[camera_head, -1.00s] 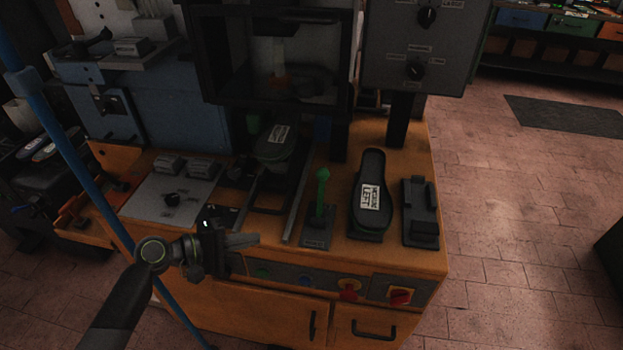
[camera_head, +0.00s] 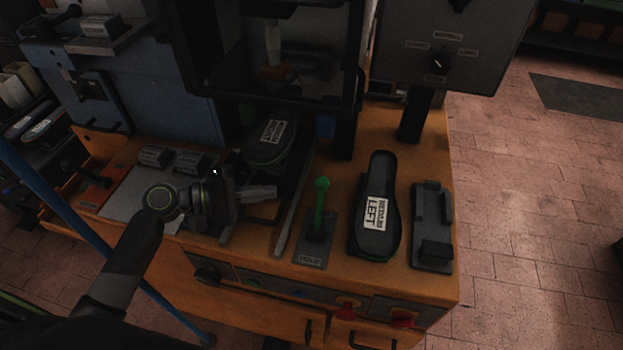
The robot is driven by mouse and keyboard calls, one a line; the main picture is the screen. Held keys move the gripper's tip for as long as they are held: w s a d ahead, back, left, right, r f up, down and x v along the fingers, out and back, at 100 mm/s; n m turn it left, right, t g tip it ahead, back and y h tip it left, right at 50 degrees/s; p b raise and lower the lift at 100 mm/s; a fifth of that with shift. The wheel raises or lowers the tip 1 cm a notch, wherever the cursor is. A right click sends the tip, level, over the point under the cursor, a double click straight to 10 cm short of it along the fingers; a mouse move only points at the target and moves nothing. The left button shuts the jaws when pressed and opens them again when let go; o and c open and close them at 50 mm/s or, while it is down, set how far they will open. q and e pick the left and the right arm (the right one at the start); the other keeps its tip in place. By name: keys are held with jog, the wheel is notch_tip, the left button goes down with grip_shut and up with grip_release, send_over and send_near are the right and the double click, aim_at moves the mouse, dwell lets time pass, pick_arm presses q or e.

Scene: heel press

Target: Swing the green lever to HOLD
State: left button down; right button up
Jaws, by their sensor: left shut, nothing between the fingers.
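The green lever (camera_head: 320,205) stands roughly upright on a grey base plate (camera_head: 312,252) on the orange bench. A label that seems to read HOLD (camera_head: 309,259) is at the near end of that plate. My left gripper (camera_head: 272,191) is shut and empty, to the left of the lever and apart from it, its fingers pointing right toward it. My right gripper is not in view.
Another labelled sole (camera_head: 265,145) sits behind my left gripper, below the press frame (camera_head: 362,60). Buttons line the bench front (camera_head: 300,294).

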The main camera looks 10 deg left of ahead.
aim_at(319, 206)
pick_arm(q)
jog(key=shift+s+r, duration=0.1)
jog(key=shift+s, duration=0.15)
jog(key=p+x, duration=0.3)
jog(key=x, duration=0.7)
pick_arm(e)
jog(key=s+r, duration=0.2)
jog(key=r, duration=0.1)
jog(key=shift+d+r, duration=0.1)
pick_arm(q)
jog(key=shift+w, duration=0.1)
